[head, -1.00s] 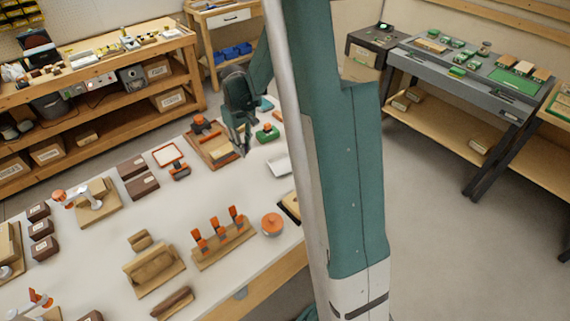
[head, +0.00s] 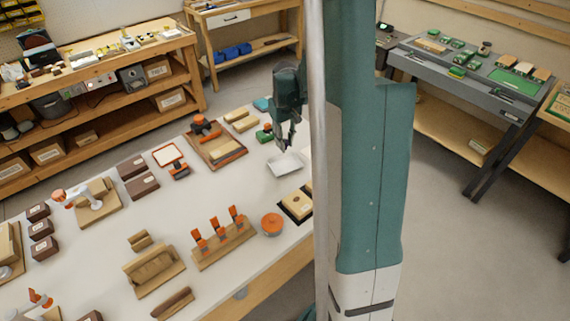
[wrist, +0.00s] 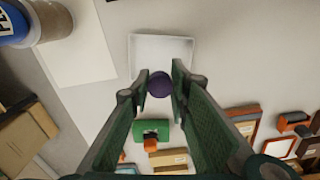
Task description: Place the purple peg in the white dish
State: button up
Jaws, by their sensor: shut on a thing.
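The purple peg (wrist: 160,85) shows its round end between my fingertips in the wrist view; it is too small to make out in the head view. My gripper (wrist: 161,84) is shut on it. In the head view my gripper (head: 285,146) hangs over the far edge of the white dish (head: 286,164). The dish is a shallow rectangular tray on the white table, and it looks empty. In the wrist view the dish (wrist: 165,50) lies beyond and below the peg. The peg appears above the dish's near part; its height above it is hard to tell.
A green block (head: 264,134) with an orange part stands left of the dish. A wooden board (head: 295,204) with a dark base lies in front of it, near an orange round container (head: 272,224). A wooden tray (head: 216,143) with blocks stands further left.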

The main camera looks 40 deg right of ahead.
send_over(285, 166)
jog(key=shift+f+b, duration=0.45)
jog(key=shift+f, duration=2.7)
jog(key=shift+f+b, duration=0.3)
jog(key=shift+f, duration=1.55)
jog(key=shift+f, duration=0.2)
jog(key=o, duration=0.7)
jog(key=shift+r, duration=0.2)
notch_tip(285, 166, up, 12)
jog(key=shift+r+p, duration=0.1)
jog(key=shift+p, duration=0.7)
